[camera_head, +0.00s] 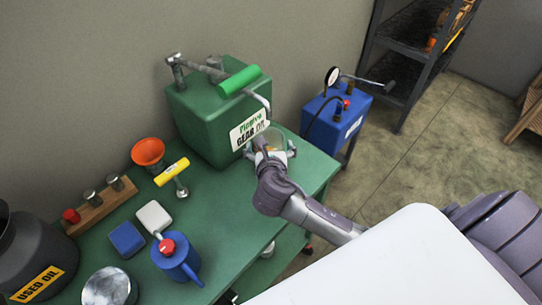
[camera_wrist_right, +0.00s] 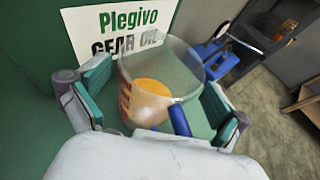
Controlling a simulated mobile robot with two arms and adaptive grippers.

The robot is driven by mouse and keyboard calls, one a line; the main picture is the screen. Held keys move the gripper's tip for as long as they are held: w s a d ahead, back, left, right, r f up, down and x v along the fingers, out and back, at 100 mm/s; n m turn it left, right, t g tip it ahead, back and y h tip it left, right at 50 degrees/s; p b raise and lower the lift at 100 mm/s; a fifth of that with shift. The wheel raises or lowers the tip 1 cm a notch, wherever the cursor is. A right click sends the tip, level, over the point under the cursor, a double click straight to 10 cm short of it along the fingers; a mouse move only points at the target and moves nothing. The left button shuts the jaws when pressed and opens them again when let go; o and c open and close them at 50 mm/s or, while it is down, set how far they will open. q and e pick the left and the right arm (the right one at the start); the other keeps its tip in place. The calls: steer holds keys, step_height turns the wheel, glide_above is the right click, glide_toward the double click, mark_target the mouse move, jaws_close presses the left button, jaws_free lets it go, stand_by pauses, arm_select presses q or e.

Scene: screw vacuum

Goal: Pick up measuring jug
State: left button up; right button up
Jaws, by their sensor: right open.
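The measuring jug (camera_wrist_right: 158,85) is a clear see-through cup with an orange bottom, red markings on its side and a blue handle. It stands upright on the green bench top, in front of the green gear oil tank (camera_head: 213,118). In the head view the jug (camera_head: 277,136) is partly hidden behind my right gripper (camera_head: 268,149). In the right wrist view my right gripper (camera_wrist_right: 152,100) is open, with one finger on each side of the jug. The blue handle points toward the gripper's palm. I cannot tell whether the fingers touch the jug. My left gripper is not in view.
The green bench (camera_head: 225,222) also holds a blue oil can (camera_head: 177,260), an orange funnel (camera_head: 148,152), a yellow-handled tool (camera_head: 172,173), and a black used oil drum (camera_head: 32,258). A blue pump box (camera_head: 335,125) stands beyond the bench, near a dark shelf (camera_head: 410,55).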

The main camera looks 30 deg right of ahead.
steer(key=shift+w+d+f, duration=0.15)
steer(key=shift+w, duration=0.2)
steer(key=shift+c, duration=0.2)
steer(key=c, duration=1.6)
steer(key=shift+c, duration=0.2)
